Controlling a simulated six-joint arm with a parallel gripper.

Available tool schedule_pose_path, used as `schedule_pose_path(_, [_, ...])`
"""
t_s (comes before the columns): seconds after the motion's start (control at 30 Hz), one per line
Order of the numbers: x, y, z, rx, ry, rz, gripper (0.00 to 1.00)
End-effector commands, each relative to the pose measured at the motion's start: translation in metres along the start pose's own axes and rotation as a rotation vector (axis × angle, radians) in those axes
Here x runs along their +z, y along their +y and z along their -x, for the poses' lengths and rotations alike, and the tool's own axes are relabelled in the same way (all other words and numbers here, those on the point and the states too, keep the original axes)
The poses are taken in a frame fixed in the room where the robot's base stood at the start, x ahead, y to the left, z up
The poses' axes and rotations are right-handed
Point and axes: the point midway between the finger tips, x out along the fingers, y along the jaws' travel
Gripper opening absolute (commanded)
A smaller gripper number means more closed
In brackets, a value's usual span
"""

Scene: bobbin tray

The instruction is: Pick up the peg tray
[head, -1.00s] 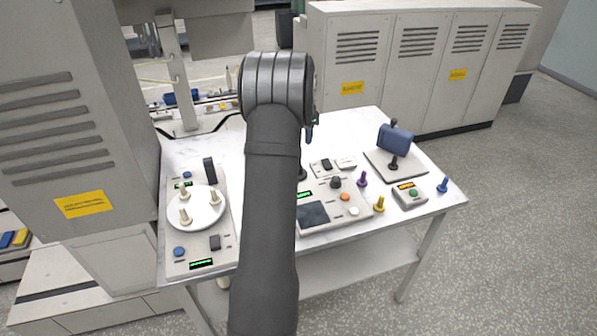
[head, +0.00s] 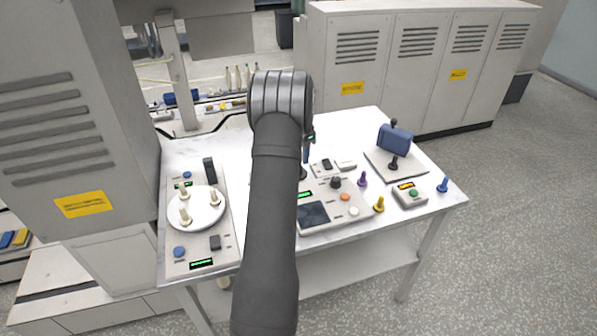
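The likely peg tray is a round white plate (head: 207,216) with three cream pegs standing on it. It sits on a pale control panel (head: 186,240) at the left of the white table. My dark arm crosses the middle of the view to the right of the plate, apart from it. My gripper (head: 307,152) is mostly hidden behind the arm's rounded joint. Only a small dark bluish part shows at its right side, above the table. I cannot see the fingers or whether they hold anything.
A second panel (head: 321,217) lies right of my arm, with a purple peg (head: 363,179), a yellow peg (head: 379,204) and a button box (head: 410,196) nearby. A blue block on a stand (head: 394,140) and a blue peg (head: 443,185) are farther right. Grey cabinets stand left and behind.

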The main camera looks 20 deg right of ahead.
Motion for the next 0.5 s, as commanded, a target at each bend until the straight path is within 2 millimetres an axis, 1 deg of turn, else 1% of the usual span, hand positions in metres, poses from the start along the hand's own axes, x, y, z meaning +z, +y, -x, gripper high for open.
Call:
schedule_pose_path(0.03, [0.0, 0.0, -0.005, 0.001, -0.001, 0.0, 0.51])
schedule_pose_path(0.27, [0.002, 0.0, -0.017, 0.0, 0.0, 0.001, 0.51])
schedule_pose_path(0.5, [0.006, 0.0, -0.052, 0.001, -0.001, 0.0, 0.51])
